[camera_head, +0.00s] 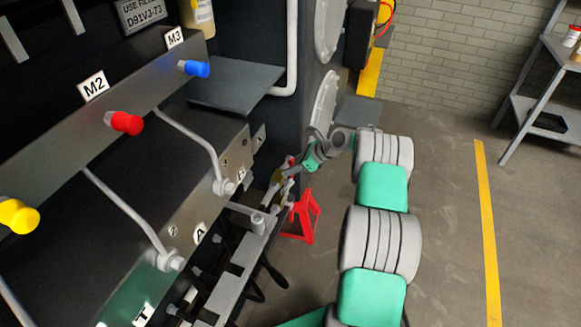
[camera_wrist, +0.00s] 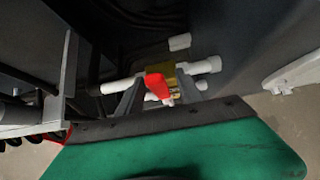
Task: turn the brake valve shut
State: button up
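The brake valve (camera_wrist: 188,69) is a brass body set in a white pipe, with a red handle (camera_wrist: 157,86) pointing towards my wrist camera. My gripper (camera_wrist: 158,92) has one grey finger on each side of the red handle, with a gap showing on both sides. It looks open, and I cannot tell whether a finger touches the handle. In the head view my gripper (camera_head: 284,177) is at the far end of my arm, beside the chassis, and largely hides the valve; only small bits of brass and red show there.
Grey levers (camera_head: 190,140) and red, blue and yellow knobs line the chassis at the left. Hoses hang below the valve area. The floor at the right is clear up to a shelf (camera_head: 545,110).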

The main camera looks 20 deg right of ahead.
jog(key=v, duration=0.7)
jog(key=shift+d+r, duration=0.25)
jog(key=shift+d, duration=0.05)
jog(key=shift+s, duration=0.2)
